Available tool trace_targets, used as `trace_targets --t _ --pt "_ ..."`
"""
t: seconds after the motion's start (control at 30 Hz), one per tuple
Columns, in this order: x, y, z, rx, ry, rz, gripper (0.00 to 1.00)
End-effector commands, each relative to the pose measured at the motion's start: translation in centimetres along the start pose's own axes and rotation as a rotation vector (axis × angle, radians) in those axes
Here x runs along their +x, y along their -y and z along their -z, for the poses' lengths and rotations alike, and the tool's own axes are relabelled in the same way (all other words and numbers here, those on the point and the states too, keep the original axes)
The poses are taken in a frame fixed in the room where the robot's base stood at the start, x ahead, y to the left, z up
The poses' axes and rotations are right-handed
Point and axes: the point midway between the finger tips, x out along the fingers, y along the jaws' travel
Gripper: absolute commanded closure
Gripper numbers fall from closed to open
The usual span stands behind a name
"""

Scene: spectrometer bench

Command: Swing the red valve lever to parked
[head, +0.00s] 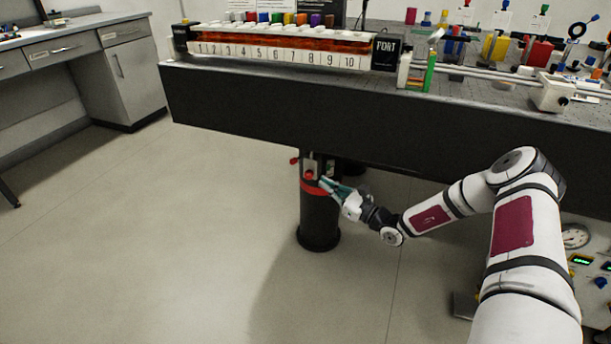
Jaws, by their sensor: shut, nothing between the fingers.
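A small valve (311,163) sits on the black leg under the bench. Red parts show around it: a short red tip (294,160) sticks out to its left, a round red knob (309,174) is on its front, and a red band (312,188) crosses the leg just below. I cannot tell for sure which of these is the lever. My gripper (325,184) reaches in from the right, with its teal fingers shut and empty. Its tips are at the right of the red knob and band, and partly cover the leg. Whether they touch cannot be told.
The black leg (319,222) stands on open floor (180,230), clear to the left. A gauge panel (575,237) is at the lower right, behind my arm. A numbered rack (275,52) stands on the bench.

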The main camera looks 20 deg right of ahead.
Motion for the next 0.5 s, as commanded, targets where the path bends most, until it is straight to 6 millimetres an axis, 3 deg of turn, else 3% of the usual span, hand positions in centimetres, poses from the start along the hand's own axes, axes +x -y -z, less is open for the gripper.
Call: trace_targets --t 0.03,0.1,0.27,0.5 --pt "-0.5 0.7 1.6 0.028 0.006 0.042 1.0" --pt "-0.9 1.4 2.6 0.053 0.011 0.083 1.0" --pt "-0.8 2.0 3.4 0.072 0.015 0.114 1.0" --pt "2.6 2.3 3.4 0.07 0.015 0.111 1.0"
